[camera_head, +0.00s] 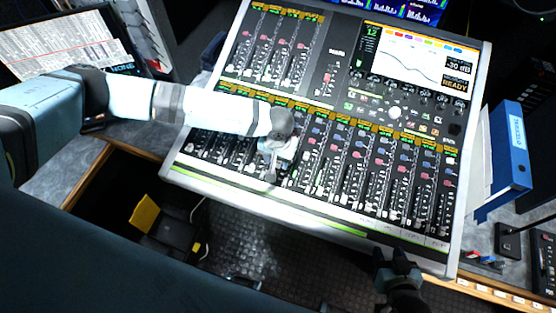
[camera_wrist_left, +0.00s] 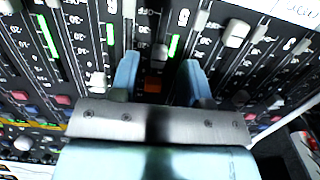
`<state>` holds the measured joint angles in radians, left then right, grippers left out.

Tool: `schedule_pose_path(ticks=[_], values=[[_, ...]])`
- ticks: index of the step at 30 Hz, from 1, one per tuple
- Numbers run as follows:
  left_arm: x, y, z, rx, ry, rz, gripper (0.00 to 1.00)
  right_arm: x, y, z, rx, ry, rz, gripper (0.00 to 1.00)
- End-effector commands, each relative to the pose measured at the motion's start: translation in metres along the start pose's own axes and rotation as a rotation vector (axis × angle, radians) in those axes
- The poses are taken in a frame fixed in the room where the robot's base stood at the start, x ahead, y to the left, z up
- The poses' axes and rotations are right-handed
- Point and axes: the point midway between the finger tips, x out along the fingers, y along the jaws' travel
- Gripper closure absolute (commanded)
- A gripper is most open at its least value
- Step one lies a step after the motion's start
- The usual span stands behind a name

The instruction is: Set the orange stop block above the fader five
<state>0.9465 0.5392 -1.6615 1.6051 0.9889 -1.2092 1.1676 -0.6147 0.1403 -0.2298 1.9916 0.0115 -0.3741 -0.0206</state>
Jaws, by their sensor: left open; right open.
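In the left wrist view, the small orange stop block (camera_wrist_left: 153,83) sits at a fader strip of the console (camera_head: 352,226). My left gripper (camera_wrist_left: 158,78) is open, with one pale blue finger on each side of the block. Dark gaps show between the fingers and the block. In the head view, my left gripper (camera_head: 270,172) is low over the lower fader bank; I cannot make out the block there. My right gripper (camera_head: 390,258) is open near the console's front right edge.
Neighbouring fader caps (camera_wrist_left: 236,33) stand close beside my left fingers. A screen (camera_head: 420,55) is at the back of the console. A blue binder (camera_head: 508,150) stands at the right. A tablet with a list (camera_head: 60,45) is at the left.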

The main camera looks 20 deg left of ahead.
Motion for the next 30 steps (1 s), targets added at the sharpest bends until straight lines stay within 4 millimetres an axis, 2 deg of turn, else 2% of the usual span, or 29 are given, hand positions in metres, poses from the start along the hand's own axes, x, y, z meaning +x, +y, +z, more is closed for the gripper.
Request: schedule_pose_path(ticks=[6, 15, 16, 21, 26, 30], values=[[0.020, 0.001, 0.000, 0.001, 0.000, 0.000, 0.57, -0.001, -0.001, 0.000, 0.001, -0.001, 0.000, 0.56], [0.023, 0.000, 0.000, 0.001, 0.000, 0.001, 0.57, -0.001, -0.002, 0.000, 0.003, -0.001, -0.001, 0.56], [0.023, 0.000, 0.000, 0.001, 0.000, 0.001, 0.60, -0.001, -0.002, 0.000, 0.003, -0.001, -0.001, 0.56], [0.022, 0.000, 0.000, 0.001, 0.000, 0.001, 0.99, -0.001, -0.002, 0.000, 0.003, -0.002, -0.002, 0.56], [0.022, 0.000, 0.000, 0.001, 0.000, 0.001, 1.00, -0.001, -0.002, -0.001, 0.003, -0.001, -0.003, 0.56], [0.018, 0.002, -0.004, 0.000, 0.001, 0.003, 1.00, -0.007, -0.002, -0.010, 0.002, -0.001, -0.002, 0.56]])
